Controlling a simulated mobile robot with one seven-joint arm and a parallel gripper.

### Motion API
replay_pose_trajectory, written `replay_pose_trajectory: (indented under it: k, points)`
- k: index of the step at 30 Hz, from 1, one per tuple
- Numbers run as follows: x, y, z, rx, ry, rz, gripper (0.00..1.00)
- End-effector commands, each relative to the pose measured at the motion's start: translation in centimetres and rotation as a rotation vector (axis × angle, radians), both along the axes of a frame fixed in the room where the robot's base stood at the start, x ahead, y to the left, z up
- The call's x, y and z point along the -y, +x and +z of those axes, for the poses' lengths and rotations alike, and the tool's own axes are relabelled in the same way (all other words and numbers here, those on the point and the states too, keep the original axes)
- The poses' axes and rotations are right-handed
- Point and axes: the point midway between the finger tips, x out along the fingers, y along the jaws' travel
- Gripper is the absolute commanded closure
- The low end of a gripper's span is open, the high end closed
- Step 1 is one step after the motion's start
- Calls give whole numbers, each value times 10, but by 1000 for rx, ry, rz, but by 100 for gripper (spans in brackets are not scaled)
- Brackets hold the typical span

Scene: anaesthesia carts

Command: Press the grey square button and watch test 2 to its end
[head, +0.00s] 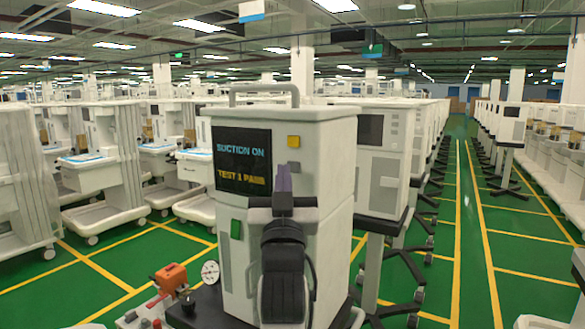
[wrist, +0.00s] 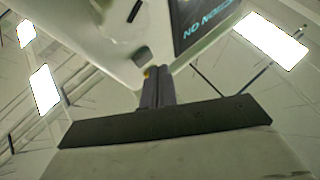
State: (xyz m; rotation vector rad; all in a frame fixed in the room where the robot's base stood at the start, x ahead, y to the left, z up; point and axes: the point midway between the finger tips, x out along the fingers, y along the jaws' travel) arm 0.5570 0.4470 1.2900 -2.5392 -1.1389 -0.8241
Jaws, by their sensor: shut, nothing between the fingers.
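The white machine (head: 325,220) stands in front of me in the head view. Its dark screen (head: 243,160) reads "SUCTION ON" and "TEST 1 PASS". In the wrist view my shut fingers (wrist: 158,72) point at the machine's front, and part of the screen (wrist: 205,22) shows upside down.
Other carts (head: 383,160) stand close behind. A clear green aisle (head: 470,230) runs at the right.

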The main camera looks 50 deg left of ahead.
Motion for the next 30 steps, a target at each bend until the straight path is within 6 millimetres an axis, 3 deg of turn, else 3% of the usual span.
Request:
replay_pose_trajectory:
  k: [30]
  points:
    - [-2,8,0,0,0,0,100]
